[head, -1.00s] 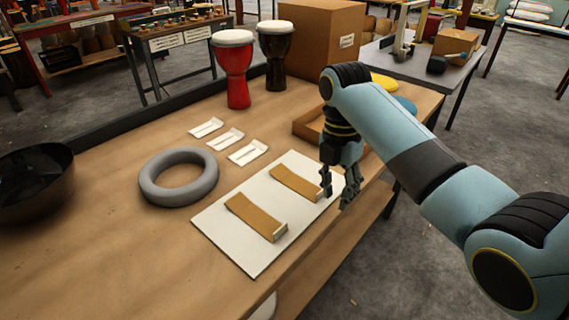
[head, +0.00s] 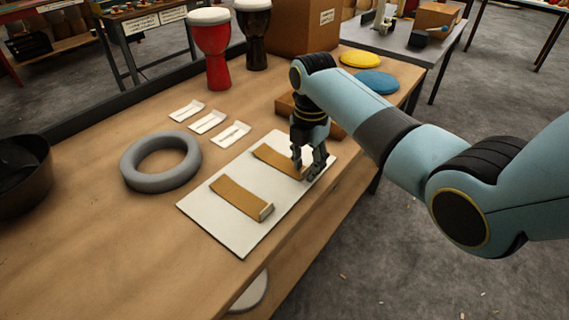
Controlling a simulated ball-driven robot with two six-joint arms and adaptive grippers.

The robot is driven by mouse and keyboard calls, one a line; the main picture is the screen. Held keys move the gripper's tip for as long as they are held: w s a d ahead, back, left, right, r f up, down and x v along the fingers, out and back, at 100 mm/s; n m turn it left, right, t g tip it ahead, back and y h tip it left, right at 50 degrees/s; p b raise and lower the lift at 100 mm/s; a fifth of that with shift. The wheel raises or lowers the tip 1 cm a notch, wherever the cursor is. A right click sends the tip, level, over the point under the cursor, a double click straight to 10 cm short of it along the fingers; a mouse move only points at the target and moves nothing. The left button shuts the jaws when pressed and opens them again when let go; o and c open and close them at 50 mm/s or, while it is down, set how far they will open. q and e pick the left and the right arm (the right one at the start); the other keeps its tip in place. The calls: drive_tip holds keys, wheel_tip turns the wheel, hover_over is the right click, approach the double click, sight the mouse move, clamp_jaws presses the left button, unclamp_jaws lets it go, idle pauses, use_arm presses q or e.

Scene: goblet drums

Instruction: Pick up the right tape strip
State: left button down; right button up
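Two tan tape strips lie on a white board near the front edge of the table. The right tape strip (head: 274,158) is the farther one, and its near end is partly hidden by my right gripper. The left tape strip (head: 238,197) lies apart from it, with a small pale tab at its end. My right gripper (head: 306,176) points down at the near end of the right strip. Its fingers are apart, with a gap between them; whether they touch the strip I cannot tell. My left gripper is not in view.
The white board (head: 232,232) has bare margins. A grey ring (head: 160,184) and several small white pieces (head: 208,122) lie to the left. Red (head: 212,65) and dark (head: 255,45) goblet drums and a cardboard box (head: 300,30) stand behind. Yellow (head: 360,59) and blue (head: 377,81) discs lie at the right.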

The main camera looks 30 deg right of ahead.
drive_tip(key=shift+f, duration=0.35)
drive_tip(key=shift+c, duration=0.4)
clamp_jaws()
